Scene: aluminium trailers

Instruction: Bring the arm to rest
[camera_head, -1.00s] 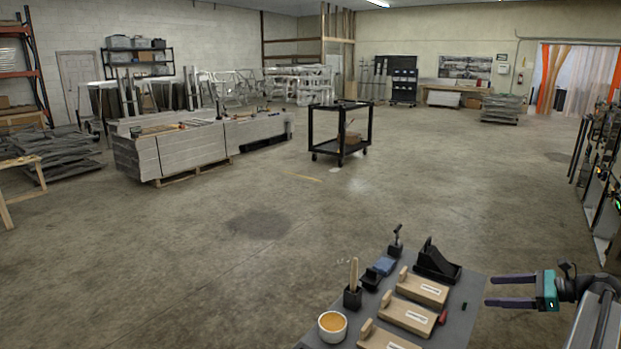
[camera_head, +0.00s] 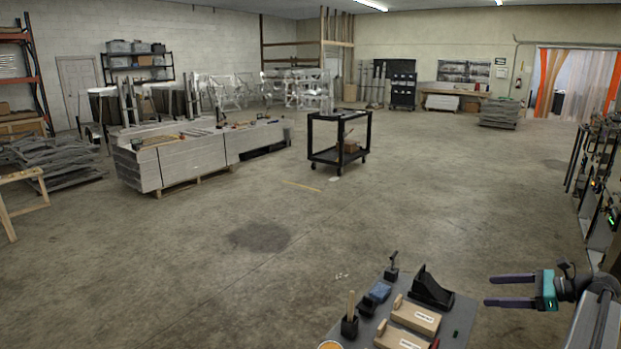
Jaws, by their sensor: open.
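My gripper (camera_head: 511,291) is at the right of the head view. Its two dark purple fingers point left and stand apart, with nothing between them. It is to the right of a grey table (camera_head: 462,318), clear of the things on it. My arm runs from the gripper down to the lower right edge of the picture.
The table holds wooden blocks with labels (camera_head: 415,316), a black holder (camera_head: 432,288), a blue item (camera_head: 380,291) and a black cup with a stick (camera_head: 349,325). A black cart (camera_head: 339,140) and stacked panels (camera_head: 190,160) stand further back. Open concrete floor lies between.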

